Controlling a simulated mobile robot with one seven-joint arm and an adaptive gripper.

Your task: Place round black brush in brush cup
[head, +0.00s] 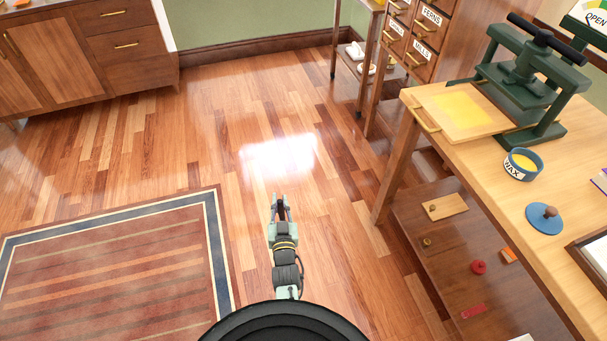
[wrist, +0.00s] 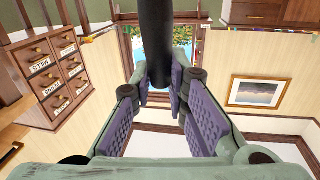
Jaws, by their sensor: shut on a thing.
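My gripper (head: 281,204) is over the wooden floor, left of the wooden workbench. In the wrist view my gripper (wrist: 160,84) is shut on a thick black cylinder, which looks like the round black brush (wrist: 156,38). The brush reaches up from between the purple pads to the top of the picture, so its far end is cut off. In the head view I cannot make out the brush clearly. I cannot identify a brush cup in either view.
The workbench (head: 455,157) at right holds a green press (head: 525,85), a blue-grey wax jar (head: 522,164) and a round blue piece with a knob (head: 545,218). Its lower shelf (head: 455,255) holds small items. A rug (head: 110,270) lies at left. The middle floor is clear.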

